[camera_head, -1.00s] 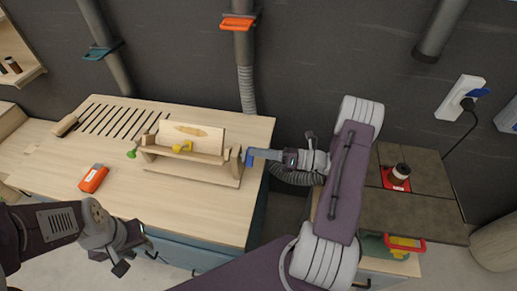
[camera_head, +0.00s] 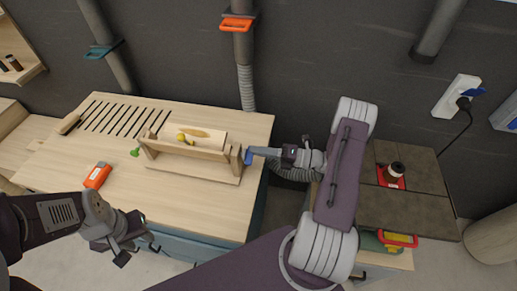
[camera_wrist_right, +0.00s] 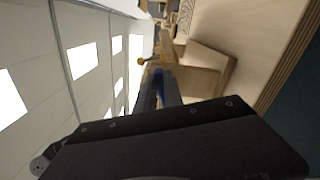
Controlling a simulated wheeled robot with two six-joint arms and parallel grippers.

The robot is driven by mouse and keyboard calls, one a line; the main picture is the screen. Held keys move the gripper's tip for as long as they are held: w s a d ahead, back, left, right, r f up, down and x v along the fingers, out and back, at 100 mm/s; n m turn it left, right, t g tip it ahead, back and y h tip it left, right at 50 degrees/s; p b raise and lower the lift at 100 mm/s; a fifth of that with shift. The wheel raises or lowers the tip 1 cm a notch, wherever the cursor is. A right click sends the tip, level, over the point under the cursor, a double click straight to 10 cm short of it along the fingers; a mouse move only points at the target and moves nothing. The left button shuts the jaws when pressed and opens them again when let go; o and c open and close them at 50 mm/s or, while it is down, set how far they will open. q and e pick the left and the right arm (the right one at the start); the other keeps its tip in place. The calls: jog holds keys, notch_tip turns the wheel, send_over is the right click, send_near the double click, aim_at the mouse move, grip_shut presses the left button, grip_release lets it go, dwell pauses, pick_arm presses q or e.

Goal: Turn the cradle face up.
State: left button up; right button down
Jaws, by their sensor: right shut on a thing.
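The wooden cradle (camera_head: 208,136) hangs between the end posts of a wooden stand (camera_head: 190,170) on the workbench. A brown oval mark shows on its upper board, and a small yellow knob (camera_head: 182,138) sits near its middle. The yellow knob also shows in the right wrist view (camera_wrist_right: 143,61). My right gripper (camera_head: 249,156) is shut on a blue handle at the stand's right end; its fingers largely hide what it holds. A green knob (camera_head: 134,152) is at the left end. My left gripper (camera_head: 136,238) is empty and open by the bench's front edge, apart from the cradle.
Pipes run up the wall behind. The bench front is mostly clear.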

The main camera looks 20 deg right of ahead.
jog(key=shift+f+m+p, duration=0.2)
jog(key=shift+m+p, duration=0.05)
jog(key=shift+m, duration=0.6)
jog(key=shift+f+m+p, duration=0.15)
jog(key=shift+m+p, duration=0.05)
jog(key=shift+m, duration=1.05)
jog(key=c, duration=1.5)
grip_release()
jog(key=shift+o, duration=0.2)
jog(key=b+v, duration=0.2)
jog(key=v, duration=0.7)
jog(key=shift+b, duration=0.3)
